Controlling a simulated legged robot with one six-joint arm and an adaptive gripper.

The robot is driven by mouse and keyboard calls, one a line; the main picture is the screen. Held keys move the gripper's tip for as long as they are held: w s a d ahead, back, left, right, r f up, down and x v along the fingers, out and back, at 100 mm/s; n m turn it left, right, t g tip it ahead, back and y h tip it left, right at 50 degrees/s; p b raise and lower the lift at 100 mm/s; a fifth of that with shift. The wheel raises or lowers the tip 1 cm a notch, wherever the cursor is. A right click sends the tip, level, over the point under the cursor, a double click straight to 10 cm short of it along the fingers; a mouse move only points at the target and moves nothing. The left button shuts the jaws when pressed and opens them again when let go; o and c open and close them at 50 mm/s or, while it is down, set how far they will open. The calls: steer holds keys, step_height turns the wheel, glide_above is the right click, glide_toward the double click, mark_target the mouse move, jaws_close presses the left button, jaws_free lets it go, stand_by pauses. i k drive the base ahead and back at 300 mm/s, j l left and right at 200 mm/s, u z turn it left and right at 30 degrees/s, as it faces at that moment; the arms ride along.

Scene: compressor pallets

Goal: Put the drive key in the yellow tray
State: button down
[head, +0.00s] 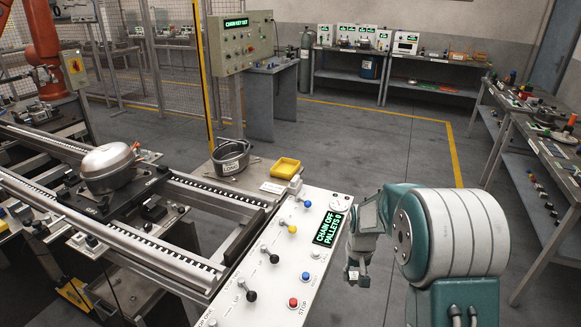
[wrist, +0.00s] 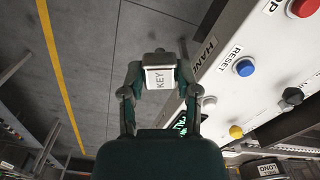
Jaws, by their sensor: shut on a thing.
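The drive key (wrist: 159,79), a pale block marked KEY with a dark part at its top, is between the two fingers of my gripper (wrist: 158,75) in the wrist view. My gripper is shut on it. In the head view my gripper (head: 357,262) hangs just right of the white control panel, over the floor side. The yellow tray (head: 285,167) is a small tray on the ledge beyond the panel's far end, up and to the left of my gripper. The tray looks empty from here.
The white control panel (head: 262,285) carries levers, knobs and a display reading CHAIN OFF, PALLETS 0. A dark round bin (head: 231,157) stands left of the tray. A compressor (head: 108,167) sits on the conveyor. Open floor lies behind.

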mark_target(286, 171)
steer(key=i+l+z, duration=0.15)
steer(key=i+l, duration=0.3)
steer(key=l, duration=0.25)
steer(key=i+l+z, duration=0.15)
steer(key=i+l, duration=0.35)
steer(key=l, duration=0.15)
steer(key=i+l+z, duration=0.2)
steer(key=i, duration=0.4)
steer(key=i+z, duration=0.15)
steer(key=i, duration=0.45)
steer(key=i+u, duration=0.35)
steer(key=i, duration=0.3)
steer(key=i+l+u, duration=0.2)
steer(key=i+u, duration=0.15)
steer(key=i, duration=0.25)
steer(key=i+u, duration=0.25)
steer(key=u, duration=0.2)
steer(key=i+u, duration=0.2)
steer(key=u, duration=0.25)
steer(key=i+l+u, duration=0.1)
steer(key=i+u, duration=0.15)
steer(key=u, duration=0.2)
steer(key=i+u, duration=0.2)
steer(key=u, duration=0.25)
steer(key=i+l+u, duration=0.15)
steer(key=u, duration=0.3)
steer(key=i+l+u, duration=0.2)
steer(key=u, duration=0.2)
steer(key=i, duration=0.05)
